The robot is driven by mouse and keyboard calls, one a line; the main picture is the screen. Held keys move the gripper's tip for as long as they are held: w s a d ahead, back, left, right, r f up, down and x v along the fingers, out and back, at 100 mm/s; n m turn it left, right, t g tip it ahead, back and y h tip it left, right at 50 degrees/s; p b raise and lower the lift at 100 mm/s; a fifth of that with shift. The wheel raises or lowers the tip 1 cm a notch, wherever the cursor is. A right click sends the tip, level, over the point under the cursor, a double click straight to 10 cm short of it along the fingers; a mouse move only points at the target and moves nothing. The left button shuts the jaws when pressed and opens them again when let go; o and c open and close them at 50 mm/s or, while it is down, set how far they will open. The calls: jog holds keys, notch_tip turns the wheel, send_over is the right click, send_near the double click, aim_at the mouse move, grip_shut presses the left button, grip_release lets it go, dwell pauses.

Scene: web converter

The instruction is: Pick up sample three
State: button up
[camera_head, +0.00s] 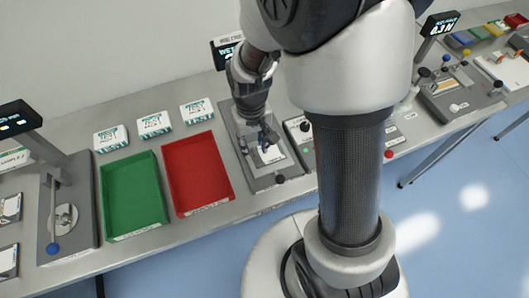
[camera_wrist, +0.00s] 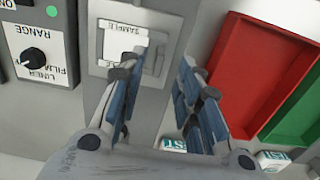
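A white square sample (camera_head: 271,154) lies on the flat plate of a grey test device. It also shows near the top of the wrist view (camera_wrist: 118,44), beside a label reading "SAMPLE"; no number on it is legible, so I cannot tell if it is sample three. My gripper (camera_head: 266,138) is over this device, pointing down. In the wrist view my gripper (camera_wrist: 157,82) has its two blue-padded fingers apart with nothing between them. The left fingertip overlaps the lower right side of the sample's holder in the picture; contact cannot be told.
An empty red tray (camera_head: 198,172) and an empty green tray (camera_head: 134,196) lie left of the device. Several white boxes (camera_head: 154,124) stand behind them. A box with a black knob (camera_head: 304,127) adjoins the device on the right. Another device with a blue-tipped lever (camera_head: 53,248) stands far left.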

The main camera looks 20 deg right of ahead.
aim_at(255, 154)
notch_tip(255, 154, down, 5)
jog(key=shift+s+f+b, duration=0.1)
jog(key=shift+f+b, duration=0.05)
jog(key=shift+b, duration=0.8)
jog(key=shift+c, duration=0.6)
grip_shut()
